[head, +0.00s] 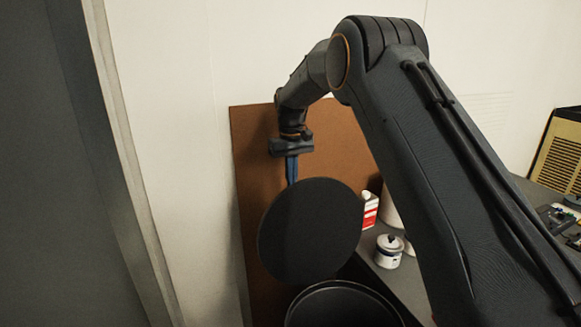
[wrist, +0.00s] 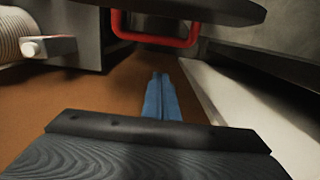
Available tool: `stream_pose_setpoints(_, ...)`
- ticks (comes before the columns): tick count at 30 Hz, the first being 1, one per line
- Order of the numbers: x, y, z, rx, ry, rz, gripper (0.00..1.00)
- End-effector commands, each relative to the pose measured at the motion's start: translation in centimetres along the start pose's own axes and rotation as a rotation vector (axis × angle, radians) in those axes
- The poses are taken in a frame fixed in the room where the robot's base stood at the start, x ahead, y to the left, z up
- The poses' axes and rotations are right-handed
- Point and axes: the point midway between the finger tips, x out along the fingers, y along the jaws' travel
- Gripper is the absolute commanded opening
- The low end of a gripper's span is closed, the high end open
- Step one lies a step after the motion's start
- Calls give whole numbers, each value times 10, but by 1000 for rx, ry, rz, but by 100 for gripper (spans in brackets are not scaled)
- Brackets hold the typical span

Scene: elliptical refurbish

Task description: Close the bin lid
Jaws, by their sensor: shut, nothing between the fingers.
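The round dark bin lid (head: 310,232) stands raised, tilted up steeply above the open black bin (head: 343,288). The bin's rim shows at the bottom of the head view. My gripper (head: 291,172) points down at the lid's upper edge. The lid hides the fingertips there, so I cannot tell whether they touch it. In the wrist view, the blue fingers of my gripper (wrist: 160,85) are together with nothing between them. A dark flat edge (wrist: 180,10) crosses the top of that view and may be the lid.
A brown panel (head: 250,150) stands behind the lid against the pale wall. At right, a grey worktop (head: 405,285) holds a small white pot (head: 389,252) and a red-and-white bottle (head: 369,210). A red handle (wrist: 150,40) shows in the wrist view. A dark upright surface fills the left.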

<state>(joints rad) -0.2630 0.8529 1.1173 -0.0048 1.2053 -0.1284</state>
Motion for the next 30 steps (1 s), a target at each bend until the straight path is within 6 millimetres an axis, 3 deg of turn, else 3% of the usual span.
stream_pose_setpoints(4,26,-2,2,-2,-2,0,0)
stream_pose_setpoints(7,15,-2,17,-2,1,0,0)
stream_pose_setpoints(14,12,-3,35,-3,-1,0,0)
stream_pose_setpoints(30,11,0,40,0,6,0,0)
